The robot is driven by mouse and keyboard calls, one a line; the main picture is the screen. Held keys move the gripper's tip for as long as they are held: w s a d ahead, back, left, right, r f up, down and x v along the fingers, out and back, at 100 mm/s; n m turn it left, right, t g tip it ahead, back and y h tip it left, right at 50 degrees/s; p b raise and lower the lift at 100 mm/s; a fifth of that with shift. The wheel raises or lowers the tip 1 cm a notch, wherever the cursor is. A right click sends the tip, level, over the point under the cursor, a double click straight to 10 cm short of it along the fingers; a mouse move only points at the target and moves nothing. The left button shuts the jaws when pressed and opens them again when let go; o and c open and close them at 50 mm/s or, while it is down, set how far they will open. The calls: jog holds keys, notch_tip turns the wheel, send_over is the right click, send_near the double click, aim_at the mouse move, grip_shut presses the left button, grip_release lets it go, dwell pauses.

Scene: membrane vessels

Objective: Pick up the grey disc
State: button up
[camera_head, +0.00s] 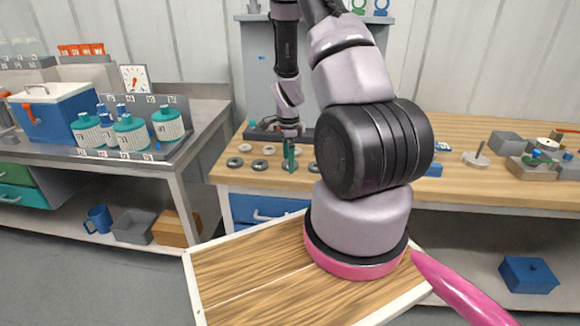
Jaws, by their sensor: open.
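Several small round discs, some darker grey and some paler, lie in rows on the wooden bench top around my gripper (290,148). Another dark disc (289,167) shows just below my gripper, partly behind a thin green upright piece. My gripper points down over this group, open; its fingers are small, and I cannot tell whether they touch anything. My arm hides the bench right of the group. I cannot tell which disc is the task's.
A dark low bar (262,135) lies behind the discs. At the bench's right are grey blocks (508,144) and a metal disc with an upright stem (476,159). A left-hand bench holds a tray of teal-capped bottles (131,135) and a blue cool box (54,112).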

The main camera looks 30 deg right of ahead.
jog(key=shift+f, duration=0.25)
jog(key=c, duration=1.3)
jog(key=shift+r, duration=0.15)
notch_tip(320, 180, up, 14)
jog(key=shift+f, duration=0.15)
